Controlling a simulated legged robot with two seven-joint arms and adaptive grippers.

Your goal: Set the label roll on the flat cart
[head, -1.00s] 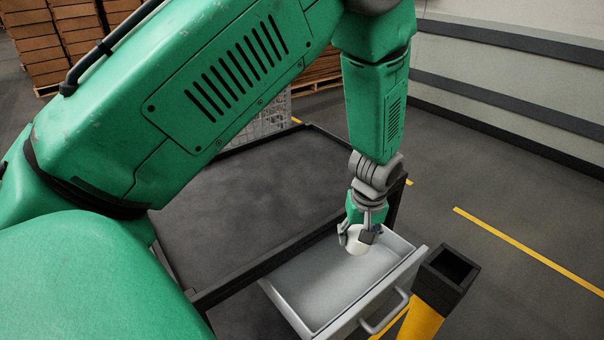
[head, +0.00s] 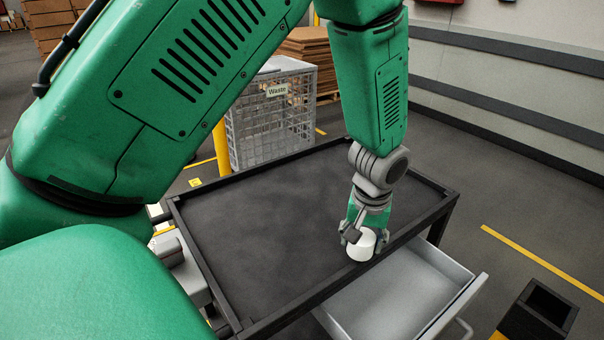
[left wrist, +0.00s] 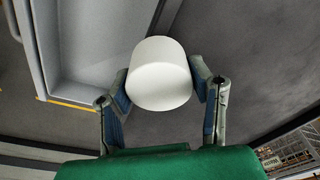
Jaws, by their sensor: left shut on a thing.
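The label roll (head: 361,247) is a short white cylinder. My left gripper (head: 362,237) is shut on it and points down. In the left wrist view the roll (left wrist: 160,75) sits between the two fingers (left wrist: 160,88), one on each side. In the head view the roll appears over the front edge of a dark, low-rimmed flat top (head: 270,225), which looks like the flat cart. The gap between roll and top cannot be judged. My right gripper is not in view.
An open grey drawer (head: 395,298) juts out below the top's front edge, empty where visible. A wire bin marked Waste (head: 270,120) stands behind the top. A black square-ended hollow piece (head: 540,308) is at lower right. The dark top is bare.

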